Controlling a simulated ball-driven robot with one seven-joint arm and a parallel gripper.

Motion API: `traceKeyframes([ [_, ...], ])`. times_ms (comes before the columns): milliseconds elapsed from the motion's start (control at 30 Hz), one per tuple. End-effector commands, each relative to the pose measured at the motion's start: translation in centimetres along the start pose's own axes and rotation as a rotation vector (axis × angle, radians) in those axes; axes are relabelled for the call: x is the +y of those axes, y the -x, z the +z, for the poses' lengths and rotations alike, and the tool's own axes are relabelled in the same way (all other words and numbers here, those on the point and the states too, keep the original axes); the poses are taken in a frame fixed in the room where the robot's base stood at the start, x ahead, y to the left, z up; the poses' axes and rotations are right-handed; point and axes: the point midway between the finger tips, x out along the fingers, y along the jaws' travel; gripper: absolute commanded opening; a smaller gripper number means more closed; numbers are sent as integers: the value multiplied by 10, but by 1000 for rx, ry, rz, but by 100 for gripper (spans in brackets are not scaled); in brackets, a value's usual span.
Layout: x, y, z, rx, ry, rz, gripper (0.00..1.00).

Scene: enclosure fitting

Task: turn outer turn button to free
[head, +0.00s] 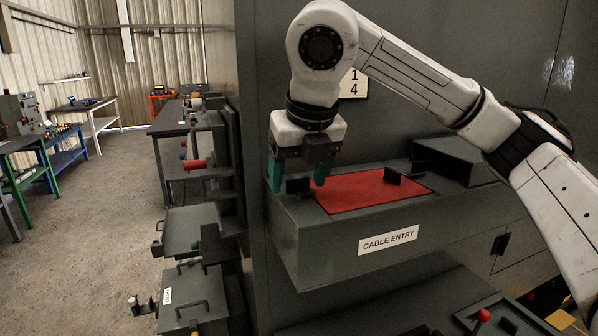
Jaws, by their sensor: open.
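A grey box labelled CABLE ENTRY (388,240) juts out from a tall grey cabinet, with a red panel (362,192) on its top. One small black turn button (297,186) is at the red panel's left edge. A second black turn button (392,175) is at its right. I cannot tell for sure which is the outer one. My gripper (298,184) points down with its green fingers apart, one to each side of the left button in the picture. Whether a finger touches the button cannot be told.
A darker grey block (455,158) stands on the box's right end. Below is a dark panel with a red knob (484,315). To the left, drawers and handles (190,232) stick out. Open floor (90,240) lies further left, with benches behind.

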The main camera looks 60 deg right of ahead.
Motion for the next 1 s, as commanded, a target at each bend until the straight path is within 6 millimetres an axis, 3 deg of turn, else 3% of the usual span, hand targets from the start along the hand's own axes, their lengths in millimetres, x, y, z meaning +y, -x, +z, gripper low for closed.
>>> traceKeyframes([
  [167, 0, 0, 0, 0, 0, 0, 68],
  [733, 0, 0, 0, 0, -1, 0, 14],
  [1000, -1, -1, 0, 0, 20, 9, 12],
])
